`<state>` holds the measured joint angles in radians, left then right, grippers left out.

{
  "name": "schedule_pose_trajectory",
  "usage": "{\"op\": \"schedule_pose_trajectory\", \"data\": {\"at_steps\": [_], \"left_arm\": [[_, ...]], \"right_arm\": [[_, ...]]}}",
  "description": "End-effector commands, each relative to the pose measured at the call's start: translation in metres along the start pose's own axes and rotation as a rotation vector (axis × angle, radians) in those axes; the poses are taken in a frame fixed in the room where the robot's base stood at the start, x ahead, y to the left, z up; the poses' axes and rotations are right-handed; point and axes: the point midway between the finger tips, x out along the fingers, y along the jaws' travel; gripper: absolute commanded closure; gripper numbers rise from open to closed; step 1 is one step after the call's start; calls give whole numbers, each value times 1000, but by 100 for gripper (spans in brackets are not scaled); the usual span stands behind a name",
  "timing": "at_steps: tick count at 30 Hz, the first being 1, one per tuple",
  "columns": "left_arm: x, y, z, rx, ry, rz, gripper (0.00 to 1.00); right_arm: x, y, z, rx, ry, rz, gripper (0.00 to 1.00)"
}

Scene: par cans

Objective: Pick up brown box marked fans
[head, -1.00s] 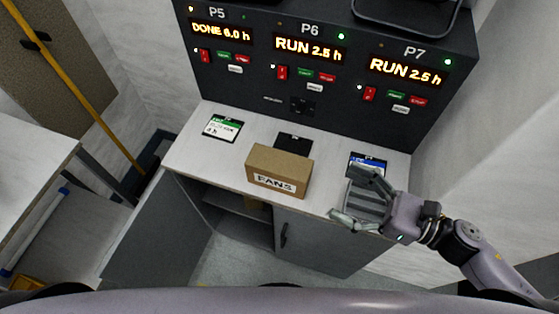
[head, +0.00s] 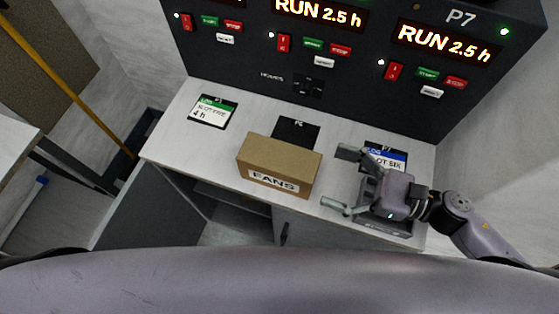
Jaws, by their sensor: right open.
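The brown box marked FANS (head: 279,163) sits closed on the white counter, near its front edge, with its label facing me. My right gripper (head: 340,179) is to the right of the box, fingers spread and pointing left toward it. It is open and empty, with a gap between its fingertips and the box. My left gripper is not in view.
A grey tray-like object (head: 401,226) is on the counter beneath my right gripper, partly hidden. A green-topped card (head: 211,112), a black pad (head: 296,131) and a blue-topped card (head: 386,155) lie behind. The dark control panel (head: 330,85) rises at the back.

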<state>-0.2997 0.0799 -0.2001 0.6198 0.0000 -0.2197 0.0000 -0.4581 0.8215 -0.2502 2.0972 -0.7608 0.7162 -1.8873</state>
Motion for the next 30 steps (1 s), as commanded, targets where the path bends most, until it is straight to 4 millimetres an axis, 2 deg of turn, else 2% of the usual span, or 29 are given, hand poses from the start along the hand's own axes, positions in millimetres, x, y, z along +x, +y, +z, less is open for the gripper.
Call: {"op": "schedule_pose_trajectory", "data": {"at_steps": [1,6,14,22,30], "left_arm": [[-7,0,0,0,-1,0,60],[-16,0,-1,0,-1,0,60],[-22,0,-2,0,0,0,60],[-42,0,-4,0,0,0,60],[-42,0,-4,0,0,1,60]], "right_arm": [[9,-1,5,-1,-4,1,18],[35,-2,4,-2,-3,-1,18],[53,-2,2,0,-2,-2,18],[91,-6,-2,0,-3,-2,18],[99,-6,-6,-1,1,0,18]]}}
